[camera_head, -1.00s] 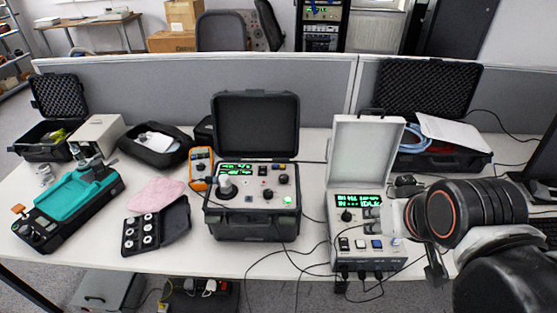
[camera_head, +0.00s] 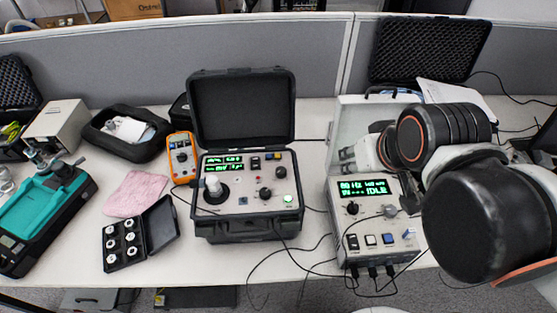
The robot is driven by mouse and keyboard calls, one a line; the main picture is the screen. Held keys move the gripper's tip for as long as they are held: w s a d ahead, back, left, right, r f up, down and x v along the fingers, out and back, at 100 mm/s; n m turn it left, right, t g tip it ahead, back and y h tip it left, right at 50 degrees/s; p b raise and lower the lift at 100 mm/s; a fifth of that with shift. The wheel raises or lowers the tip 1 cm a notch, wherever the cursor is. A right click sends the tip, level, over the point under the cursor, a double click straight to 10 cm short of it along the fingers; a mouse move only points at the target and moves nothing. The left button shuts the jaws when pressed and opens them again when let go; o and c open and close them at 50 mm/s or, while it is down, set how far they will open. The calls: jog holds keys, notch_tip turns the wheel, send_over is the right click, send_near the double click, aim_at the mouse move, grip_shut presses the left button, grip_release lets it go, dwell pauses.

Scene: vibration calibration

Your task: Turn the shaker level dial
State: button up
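A light grey control unit (camera_head: 372,252) stands open on the table right of centre. Its green display (camera_head: 365,188) reads "80 Hz" and "IDLE". Below the display are a black knob (camera_head: 352,208) and a smaller grey knob (camera_head: 389,211); I cannot read which is the shaker level dial. A black case instrument (camera_head: 247,222) at centre has its own green display and several knobs. My gripper (camera_head: 345,160) is above the grey unit's display, in front of its raised lid, fingers pointing left and apart from the knobs. Its finger opening is too small to judge.
Several buttons sit along the grey unit's front, with cables (camera_head: 372,272) below. My arm covers the right side. An orange multimeter (camera_head: 182,157), pink cloth (camera_head: 136,193) and small black case of round parts (camera_head: 160,225) lie left. A grey partition (camera_head: 130,68) stands behind.

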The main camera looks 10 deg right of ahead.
jog(key=n+g+p, duration=0.7)
jog(key=n+p, duration=0.2)
send_over(281, 170)
jog(key=shift+f, duration=1.1)
notch_tip(281, 170, down, 13)
jog(key=b, duration=0.4)
grip_shut()
